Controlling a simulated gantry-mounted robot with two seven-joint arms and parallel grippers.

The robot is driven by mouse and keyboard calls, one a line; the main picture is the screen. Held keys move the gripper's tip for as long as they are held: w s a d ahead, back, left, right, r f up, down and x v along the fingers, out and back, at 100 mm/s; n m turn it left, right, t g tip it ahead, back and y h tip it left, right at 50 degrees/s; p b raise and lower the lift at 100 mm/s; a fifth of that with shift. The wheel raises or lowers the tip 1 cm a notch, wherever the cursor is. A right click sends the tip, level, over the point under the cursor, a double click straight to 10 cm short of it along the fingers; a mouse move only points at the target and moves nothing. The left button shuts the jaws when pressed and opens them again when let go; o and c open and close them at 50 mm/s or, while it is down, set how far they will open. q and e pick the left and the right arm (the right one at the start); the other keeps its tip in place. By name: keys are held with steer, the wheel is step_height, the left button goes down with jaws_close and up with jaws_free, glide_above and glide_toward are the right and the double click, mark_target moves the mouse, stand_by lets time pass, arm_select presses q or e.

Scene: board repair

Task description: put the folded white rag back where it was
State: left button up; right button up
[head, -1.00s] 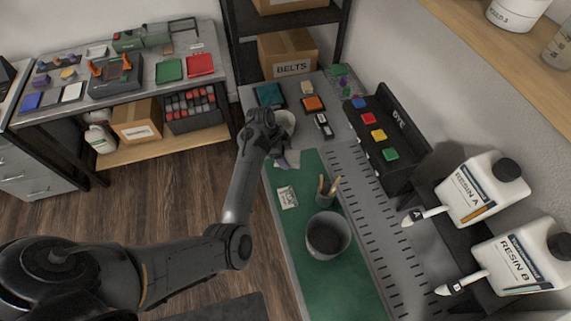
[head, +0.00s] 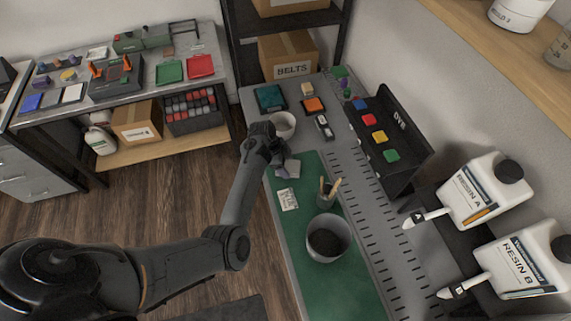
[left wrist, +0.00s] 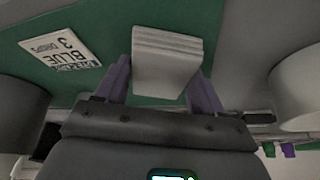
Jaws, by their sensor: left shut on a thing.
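The folded white rag (left wrist: 167,62) is a pale layered block between the two purple fingers of my left gripper (left wrist: 162,82) in the left wrist view. The gripper is shut on it. The rag shows over the green mat (left wrist: 215,25); I cannot tell whether it touches the mat. In the head view, my left gripper (head: 280,163) is at the far end of the mat, and the rag (head: 291,169) shows just beside its fingers, partly hidden. My right gripper is not in view.
A white cup (head: 284,124) stands just behind the gripper. A printed card (head: 287,199), a pen holder (head: 326,197) and a grey bucket (head: 328,238) are on the mat. A dark dye rack (head: 400,140) stands to the right. The mat's near end is clear.

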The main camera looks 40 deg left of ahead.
arm_select(q)
steer(key=o, duration=0.9)
steer(key=shift+o, duration=0.2)
steer(key=shift+r, duration=0.25)
steer(key=p+v, duration=0.1)
steer(key=v, duration=0.9)
steer(key=s+a+n+y, duration=0.2)
steer(key=s+n+y, duration=0.1)
steer(key=s, duration=0.3)
steer(key=s+d+r+n+t, duration=0.1)
steer(key=s+d+n, duration=0.5)
steer(key=s+d, duration=1.3)
steer(key=shift+s+d+r, duration=0.2)
steer(key=shift+s+r, duration=0.35)
steer(key=shift+s, duration=0.2)
steer(key=shift+r, duration=0.1)
